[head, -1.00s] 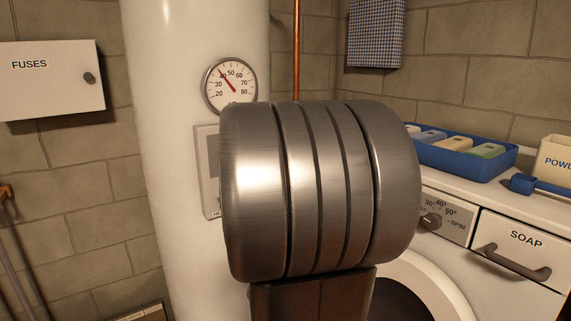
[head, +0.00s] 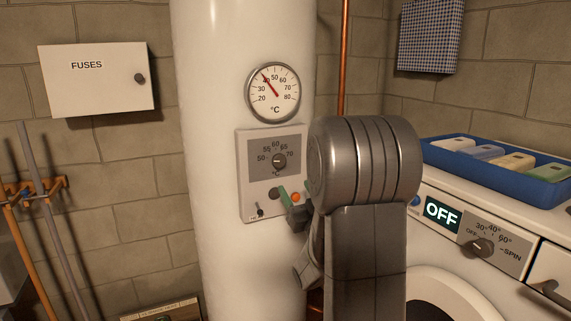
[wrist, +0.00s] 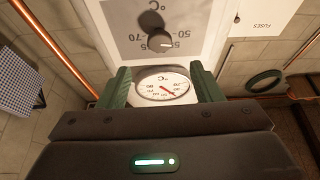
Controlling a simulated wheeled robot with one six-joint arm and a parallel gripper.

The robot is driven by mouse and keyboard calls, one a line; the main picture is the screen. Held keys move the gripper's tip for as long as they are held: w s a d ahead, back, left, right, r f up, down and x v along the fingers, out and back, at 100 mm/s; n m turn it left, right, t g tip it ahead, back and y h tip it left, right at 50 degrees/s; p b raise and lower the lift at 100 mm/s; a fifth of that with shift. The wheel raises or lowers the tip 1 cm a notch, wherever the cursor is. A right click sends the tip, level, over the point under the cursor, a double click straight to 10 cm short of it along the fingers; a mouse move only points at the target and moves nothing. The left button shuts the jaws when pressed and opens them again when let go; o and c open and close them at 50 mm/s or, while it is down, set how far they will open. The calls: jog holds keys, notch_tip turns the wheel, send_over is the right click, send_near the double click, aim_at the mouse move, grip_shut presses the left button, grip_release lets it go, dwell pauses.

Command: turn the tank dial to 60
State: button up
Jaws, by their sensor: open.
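The tank dial (head: 279,161) is a dark round knob on a grey scale marked 50 to 70, on a pale panel (head: 246,185) on the white tank. Its pointer is too small to read for sure. In the wrist view the dial (wrist: 160,43) shows upside down near the top, beyond the fingertips. My gripper (head: 289,200) is in front of the panel's lower right, below and right of the dial. In the wrist view its two green fingers (wrist: 161,78) are apart with nothing between them; the round gauge shows through the gap. In the head view my arm partly hides the gripper.
The gauge (head: 273,93) above the panel has its red needle near 40. An orange lamp (head: 296,197) and a small switch (head: 260,209) are low on the panel. A copper pipe (head: 344,60) and a washing machine (head: 520,240) stand to the right; a fuse box (head: 98,80) hangs left.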

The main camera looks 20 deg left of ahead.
aim_at(280, 163)
jog(key=p+x, duration=0.2)
jog(key=x, duration=0.9)
jog(key=shift+f, duration=0.1)
jog(key=c, duration=1)
